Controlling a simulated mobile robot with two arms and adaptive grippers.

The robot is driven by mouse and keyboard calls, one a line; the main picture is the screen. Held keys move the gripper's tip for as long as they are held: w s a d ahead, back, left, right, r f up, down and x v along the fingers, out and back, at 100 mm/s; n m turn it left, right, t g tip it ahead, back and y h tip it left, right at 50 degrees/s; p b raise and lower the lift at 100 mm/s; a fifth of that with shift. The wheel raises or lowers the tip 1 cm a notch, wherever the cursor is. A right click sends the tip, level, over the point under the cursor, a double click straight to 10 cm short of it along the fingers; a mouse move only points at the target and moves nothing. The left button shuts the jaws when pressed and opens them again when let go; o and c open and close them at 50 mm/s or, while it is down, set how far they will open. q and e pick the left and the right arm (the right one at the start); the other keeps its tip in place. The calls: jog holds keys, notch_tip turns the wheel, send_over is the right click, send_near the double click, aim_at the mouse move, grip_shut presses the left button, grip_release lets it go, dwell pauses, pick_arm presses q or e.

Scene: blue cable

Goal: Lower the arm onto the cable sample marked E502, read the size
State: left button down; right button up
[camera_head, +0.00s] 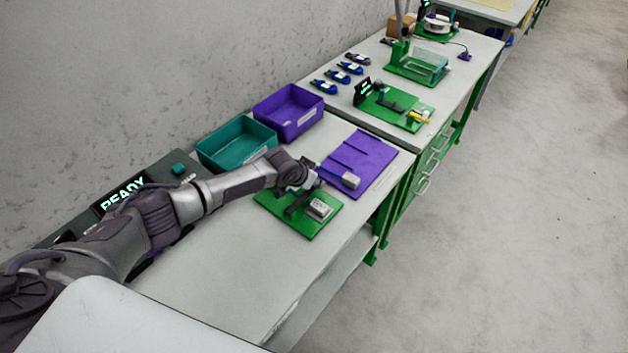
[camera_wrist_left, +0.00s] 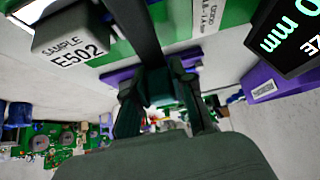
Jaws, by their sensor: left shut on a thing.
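The grey sample block marked E502 (camera_wrist_left: 72,42) is at the upper left of the wrist view, beside a dark arm (camera_wrist_left: 136,28). My left gripper (camera_wrist_left: 160,92) is shut on that dark arm, which runs up between its fingers. In the head view my left gripper (camera_head: 308,182) is over the green base plate (camera_head: 325,227). A grey block (camera_head: 319,209) sits on this plate; its marking is too small to read there. A black display (camera_wrist_left: 292,35) with green "mm" characters is cut off at the wrist view's edge, so no full size is legible. My right gripper is not in view.
A purple board (camera_head: 372,150) with another grey block (camera_head: 350,180) lies just behind the green plate. Teal (camera_head: 237,146) and purple (camera_head: 288,112) bins stand along the wall. The near tabletop (camera_head: 235,270) is clear. Another bench with green fixtures continues beyond.

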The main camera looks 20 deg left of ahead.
aim_at(300, 200)
pick_arm(q)
jog(key=c, duration=1.1)
grip_release()
jog(key=shift+w+d+r, duration=0.2)
jog(key=shift+w+r, duration=0.1)
jog(key=shift+w, duration=0.05)
jog(key=shift+o, duration=0.7)
jog(key=shift+f, duration=0.25)
jog(key=shift+s+a, duration=0.15)
jog(key=shift+s, duration=0.1)
jog(key=v, duration=1.1)
jog(key=shift+r, duration=0.4)
jog(key=shift+s, duration=0.1)
